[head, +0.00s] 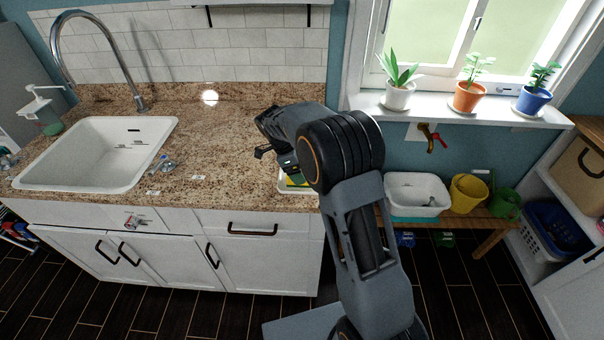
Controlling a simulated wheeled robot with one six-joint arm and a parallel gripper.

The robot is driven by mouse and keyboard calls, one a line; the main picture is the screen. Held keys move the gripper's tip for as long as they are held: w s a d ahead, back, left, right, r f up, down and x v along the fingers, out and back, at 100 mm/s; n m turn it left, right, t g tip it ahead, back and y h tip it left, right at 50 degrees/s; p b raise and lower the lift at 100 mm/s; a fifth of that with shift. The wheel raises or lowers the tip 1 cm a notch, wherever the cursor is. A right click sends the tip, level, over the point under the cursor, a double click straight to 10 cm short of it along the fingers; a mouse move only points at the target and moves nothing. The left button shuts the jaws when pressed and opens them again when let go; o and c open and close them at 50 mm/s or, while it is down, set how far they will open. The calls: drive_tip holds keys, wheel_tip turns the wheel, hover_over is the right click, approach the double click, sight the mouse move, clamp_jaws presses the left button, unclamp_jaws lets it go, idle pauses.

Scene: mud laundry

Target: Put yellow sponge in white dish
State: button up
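A small yellow and green item, apparently the yellow sponge (296,181), shows in the head view near the front right edge of the granite counter. It is just below my gripper and mostly hidden by my arm. A pale rim, apparently of the white dish (284,190), shows around its lower left side. I cannot tell whether the sponge rests in the dish or is above it. My gripper (272,156) is over the counter's right end, close to the sponge. Its fingers are dark and small, and the arm covers part of them, so their opening is unclear.
A white sink (98,153) with a tall faucet (140,98) is at left. A small clear-and-blue item (164,164) lies beside it. Right of my arm, a white tub (416,196) and yellow pot (468,193) stand on a wooden bench. The counter's middle is mostly clear.

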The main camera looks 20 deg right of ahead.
drive_tip(key=v, duration=0.9)
drive_tip(key=shift+r+b, duration=0.2)
drive_tip(key=shift+b, duration=0.15)
drive_tip(key=s+d+n+t+y, duration=0.2)
drive_tip(key=s+n, duration=0.9)
drive_tip(key=s, duration=0.1)
drive_tip(key=s+d+n+t+y, duration=0.2)
drive_tip(key=s+n+t, duration=0.1)
drive_tip(key=s+n, duration=0.7)
drive_tip(key=shift+s+n, duration=0.4)
drive_tip(key=shift+s, duration=0.85)
